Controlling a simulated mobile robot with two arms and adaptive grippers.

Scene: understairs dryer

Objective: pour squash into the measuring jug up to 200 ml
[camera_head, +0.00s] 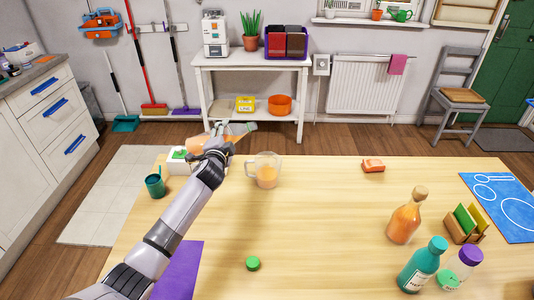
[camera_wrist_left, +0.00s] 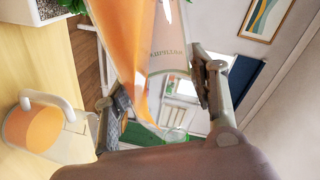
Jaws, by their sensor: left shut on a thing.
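The squash bottle (camera_head: 236,129), clear with orange liquid in it, lies tipped close to level above the table's far edge. My left gripper (camera_head: 216,143) is shut on it; the bottle also shows close up in the left wrist view (camera_wrist_left: 130,40), with part of its label. The measuring jug (camera_head: 266,172) is clear, with a handle on its left, and stands upright on the table to the right of the gripper. It holds orange liquid; I cannot read its marks. The jug also shows at the left in the wrist view (camera_wrist_left: 45,130). No stream shows. My right gripper is not in view.
A green cap (camera_head: 253,263) lies near the front. A corked orange bottle (camera_head: 404,218), a teal bottle (camera_head: 421,266) and a purple-capped jar (camera_head: 461,266) stand at the right. A teal cup (camera_head: 155,186) stands at the left. The table's middle is clear.

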